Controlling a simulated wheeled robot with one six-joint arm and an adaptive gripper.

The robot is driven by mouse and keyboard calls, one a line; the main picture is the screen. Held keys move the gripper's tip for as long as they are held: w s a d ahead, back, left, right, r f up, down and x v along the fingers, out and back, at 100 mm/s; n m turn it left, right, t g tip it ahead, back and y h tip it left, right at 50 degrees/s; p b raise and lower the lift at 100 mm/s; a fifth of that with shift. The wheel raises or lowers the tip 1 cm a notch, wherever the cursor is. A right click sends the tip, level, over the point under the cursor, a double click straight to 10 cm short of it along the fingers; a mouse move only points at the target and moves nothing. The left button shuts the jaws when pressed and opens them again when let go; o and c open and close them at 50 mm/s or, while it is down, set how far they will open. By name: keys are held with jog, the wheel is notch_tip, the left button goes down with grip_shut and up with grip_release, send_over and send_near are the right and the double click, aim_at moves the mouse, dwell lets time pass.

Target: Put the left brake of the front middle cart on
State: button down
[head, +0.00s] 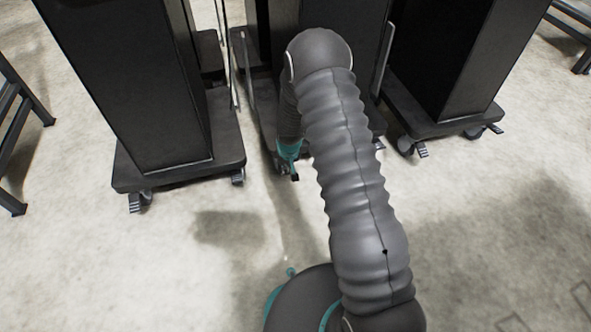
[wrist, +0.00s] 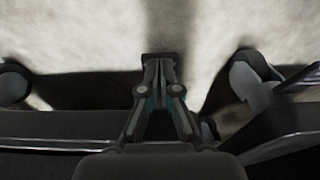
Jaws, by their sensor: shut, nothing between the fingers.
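The front middle cart (head: 262,105) is a dark tall unit on a low wheeled base, largely hidden behind my arm in the head view. My gripper (head: 294,176) points down at the front left corner of its base, by the left caster. The left brake cannot be made out there; my gripper covers most of that corner. In the wrist view my gripper (wrist: 160,68) is shut and empty, above the floor. A grey caster wheel (wrist: 250,76) with a dark brake pedal (wrist: 302,78) is to its right, apart from the fingers. Whether that pedal is the left brake I cannot tell.
A left cart (head: 180,170) and a right cart (head: 445,122) stand close on either side, with casters and pedals at their front corners. Another caster (wrist: 12,82) is at the wrist view's left edge. The floor (head: 110,265) in front is clear.

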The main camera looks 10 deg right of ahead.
jog(key=shift+s+d+f+b, duration=0.1)
jog(key=shift+s+f+b, duration=0.1)
jog(key=shift+f+b, duration=0.45)
jog(key=shift+r, duration=0.15)
jog(key=shift+r+p, duration=0.55)
jog(key=shift+r, duration=0.1)
jog(key=shift+r, duration=0.2)
jog(key=s+r+p, duration=0.3)
jog(key=s+r, duration=0.4)
jog(key=r, duration=0.4)
jog(key=shift+s+d+r, duration=0.15)
jog(key=shift+d, duration=0.25)
